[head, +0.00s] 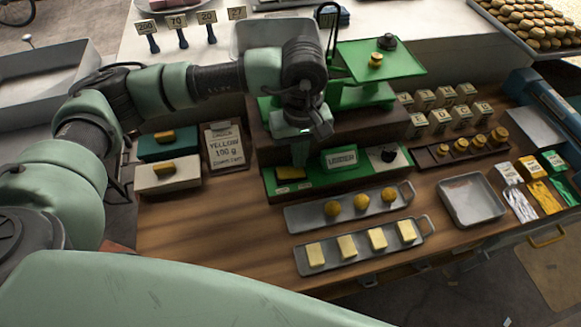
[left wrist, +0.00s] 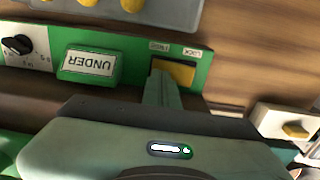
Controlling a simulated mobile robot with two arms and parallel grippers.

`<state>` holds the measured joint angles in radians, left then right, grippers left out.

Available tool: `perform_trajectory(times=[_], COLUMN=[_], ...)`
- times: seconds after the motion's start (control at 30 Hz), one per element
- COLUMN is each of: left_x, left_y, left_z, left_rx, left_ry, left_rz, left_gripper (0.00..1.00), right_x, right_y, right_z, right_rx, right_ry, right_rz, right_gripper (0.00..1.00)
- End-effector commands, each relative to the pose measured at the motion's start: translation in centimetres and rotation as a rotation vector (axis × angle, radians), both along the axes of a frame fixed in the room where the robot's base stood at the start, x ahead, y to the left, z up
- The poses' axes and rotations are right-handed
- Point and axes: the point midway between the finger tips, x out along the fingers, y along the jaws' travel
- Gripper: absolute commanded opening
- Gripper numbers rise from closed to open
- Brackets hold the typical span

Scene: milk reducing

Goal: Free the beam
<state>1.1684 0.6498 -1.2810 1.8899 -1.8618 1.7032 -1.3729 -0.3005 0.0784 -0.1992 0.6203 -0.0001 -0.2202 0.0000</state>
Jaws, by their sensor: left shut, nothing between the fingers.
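A green balance scale (head: 370,90) stands on a dark base, with a green front panel (head: 322,181). The panel's left end carries a yellow lever (head: 290,172) in a dark slot, which also shows in the left wrist view (left wrist: 177,72) beside the labels FREE and LOCK, upside down there. A display (head: 342,160) reads UNDER in the left wrist view (left wrist: 90,64). My left gripper (head: 300,160) is shut and empty, pointing down at the lever; its fingertips (left wrist: 163,80) partly cover the slot. I cannot tell if they touch the lever. My right gripper is not in view.
A black knob (head: 389,155) sits at the panel's right end. In front lie a tray of yellow balls (head: 300,217) and a tray of butter-like blocks (head: 330,268).

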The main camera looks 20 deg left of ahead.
Motion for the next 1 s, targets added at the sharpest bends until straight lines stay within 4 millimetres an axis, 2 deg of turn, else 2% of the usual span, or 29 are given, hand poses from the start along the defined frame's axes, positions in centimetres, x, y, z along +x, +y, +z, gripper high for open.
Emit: perform_trajectory(times=[0.6, 1.0], left_x=[0.0, 0.0], left_y=[0.0, 0.0], left_z=[4.9, 5.0], left_rx=[0.000, 0.000], left_ry=[-0.001, 0.000], left_rz=[-0.001, -0.001], left_gripper=[0.00, 0.00], right_x=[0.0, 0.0], right_y=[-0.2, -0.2], right_z=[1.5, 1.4], right_rx=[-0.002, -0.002], right_ry=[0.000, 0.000], right_rz=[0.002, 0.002], right_gripper=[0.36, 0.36])
